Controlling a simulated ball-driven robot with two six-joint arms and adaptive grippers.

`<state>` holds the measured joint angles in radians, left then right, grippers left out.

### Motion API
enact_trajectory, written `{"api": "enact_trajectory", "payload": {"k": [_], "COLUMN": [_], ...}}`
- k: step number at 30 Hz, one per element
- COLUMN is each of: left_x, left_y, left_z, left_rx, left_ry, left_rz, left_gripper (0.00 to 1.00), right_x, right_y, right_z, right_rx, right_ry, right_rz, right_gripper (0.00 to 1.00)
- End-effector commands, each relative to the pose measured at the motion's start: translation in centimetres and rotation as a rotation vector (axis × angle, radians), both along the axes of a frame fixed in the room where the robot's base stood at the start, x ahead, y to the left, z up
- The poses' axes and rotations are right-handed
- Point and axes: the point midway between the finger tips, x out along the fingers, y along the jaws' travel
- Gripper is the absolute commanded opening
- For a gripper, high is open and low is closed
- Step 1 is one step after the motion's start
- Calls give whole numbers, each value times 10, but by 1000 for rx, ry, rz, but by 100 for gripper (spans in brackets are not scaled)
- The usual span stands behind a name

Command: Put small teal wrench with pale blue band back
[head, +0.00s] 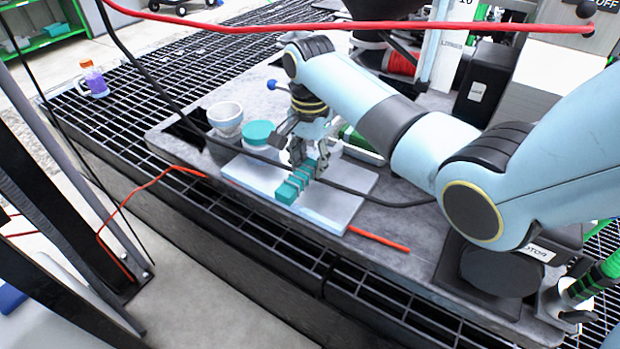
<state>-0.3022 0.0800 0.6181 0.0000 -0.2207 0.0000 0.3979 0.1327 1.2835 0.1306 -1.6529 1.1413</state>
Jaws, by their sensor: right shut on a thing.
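My right gripper (305,161) points down over a pale board, with its fingers shut at the far end of a notched teal piece (293,187). The fingers and the teal piece overlap in the picture, so the held thing is mostly hidden. It seems to be the small teal wrench, but I cannot make out its outline or a pale blue band. The notched teal piece looks like a slotted rack lying on the pale board (335,212). I cannot tell whether the wrench is in a slot or above it. My left gripper is not in view.
A teal round-lidded container (257,134) and a white cup (225,116) stand left of the gripper. A black cable passes close by it. A red cable (330,27) crosses the top. A purple bottle (94,80) stands on the grating at far left. The board's front part is clear.

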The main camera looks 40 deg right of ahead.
Motion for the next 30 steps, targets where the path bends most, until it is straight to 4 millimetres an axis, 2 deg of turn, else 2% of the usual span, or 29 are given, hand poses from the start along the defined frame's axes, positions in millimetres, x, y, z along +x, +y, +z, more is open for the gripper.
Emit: {"api": "enact_trajectory", "payload": {"k": [7,16,17,21,22,30], "left_x": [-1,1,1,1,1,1], "left_y": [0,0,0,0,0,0], "left_z": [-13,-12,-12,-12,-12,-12], "left_rx": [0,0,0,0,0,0], "left_ry": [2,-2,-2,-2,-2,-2], "left_rz": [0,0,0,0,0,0], "left_gripper": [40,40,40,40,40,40], "right_x": [-1,-1,-1,-1,-1,-1], "right_y": [0,0,0,0,0,0], "right_z": [-36,-38,-38,-38,-38,-37], "right_rx": [0,1,1,1,1,1], "right_ry": [2,0,1,1,1,0], "right_rz": [0,0,0,0,0,0], "right_gripper": [0,0,32,50,54,54]}}
